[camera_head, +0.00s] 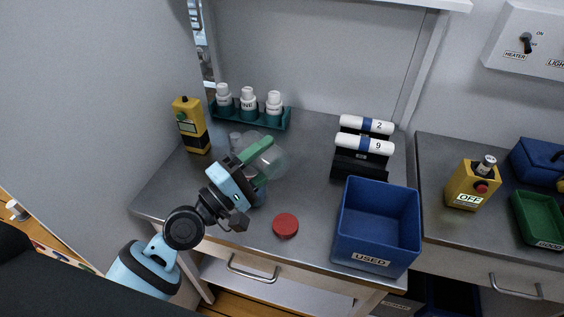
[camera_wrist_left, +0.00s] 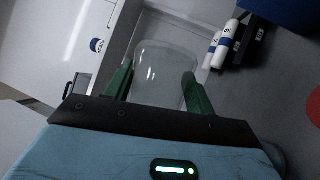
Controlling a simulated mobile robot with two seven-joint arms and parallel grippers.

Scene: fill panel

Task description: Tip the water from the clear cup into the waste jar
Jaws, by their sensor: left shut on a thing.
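The clear cup (camera_head: 271,160) is held between the green fingers of my left gripper (camera_head: 257,162), above the bench, and looks tilted. In the left wrist view the cup (camera_wrist_left: 163,75) sits between both fingers, which touch its sides. I cannot make out water in it. My right gripper is not in view.
A teal rack (camera_head: 265,121) with white bottles stands at the back, and a yellow device (camera_head: 190,126) at the back left. A blue USED bin (camera_head: 376,224) and a black stand with white rolls (camera_head: 361,150) are on the right. Clear glassware (camera_head: 235,141) stands behind the gripper.

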